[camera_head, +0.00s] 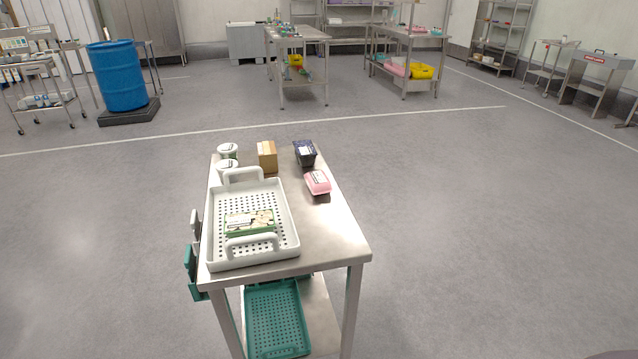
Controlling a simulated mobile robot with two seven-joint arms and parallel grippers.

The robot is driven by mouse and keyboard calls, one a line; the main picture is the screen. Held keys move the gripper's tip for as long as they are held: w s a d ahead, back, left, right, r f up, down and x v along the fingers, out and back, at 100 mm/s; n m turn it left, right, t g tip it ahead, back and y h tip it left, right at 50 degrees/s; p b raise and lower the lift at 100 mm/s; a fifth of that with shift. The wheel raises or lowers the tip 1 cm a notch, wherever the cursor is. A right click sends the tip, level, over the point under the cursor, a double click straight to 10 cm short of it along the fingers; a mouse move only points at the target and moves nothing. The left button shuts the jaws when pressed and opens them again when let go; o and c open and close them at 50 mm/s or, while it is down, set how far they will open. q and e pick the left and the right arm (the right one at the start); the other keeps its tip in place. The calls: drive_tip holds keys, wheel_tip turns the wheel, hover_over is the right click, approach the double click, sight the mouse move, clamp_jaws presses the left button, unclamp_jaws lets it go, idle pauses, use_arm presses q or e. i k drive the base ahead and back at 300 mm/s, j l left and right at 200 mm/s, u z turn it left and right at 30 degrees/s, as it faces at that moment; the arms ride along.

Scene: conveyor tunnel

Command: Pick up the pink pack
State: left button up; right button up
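The pink pack (318,182) is a small pink box with a white label on top. It lies on the steel table (335,235), near the right edge, just in front of a dark pack (304,152). Nothing is touching it from above. Neither of my grippers shows in the head view.
A white perforated tray (286,240) with handles holds a green-labelled pack (249,222) on the table's left. White tubs (228,151) and a cardboard box (267,156) stand at the back. A green tray (302,340) is on the lower shelf. The table's front right is clear.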

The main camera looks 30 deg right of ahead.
sight(318, 183)
drive_tip(key=l+u, duration=0.15)
drive_tip(key=u, duration=0.6)
drive_tip(key=k+l+u, duration=0.1)
drive_tip(key=l+u, duration=0.25)
drive_tip(key=k+l+u, duration=0.15)
drive_tip(key=l+u, duration=0.15)
drive_tip(key=k+l+u, duration=0.1)
drive_tip(key=l, duration=0.2)
drive_tip(key=k+l+u, duration=0.1)
drive_tip(key=l, duration=0.2)
drive_tip(key=k+l, duration=0.4)
drive_tip(key=l, duration=0.15)
drive_tip(key=k+l+u, duration=0.1)
drive_tip(key=l, duration=0.3)
drive_tip(key=k, duration=0.1)
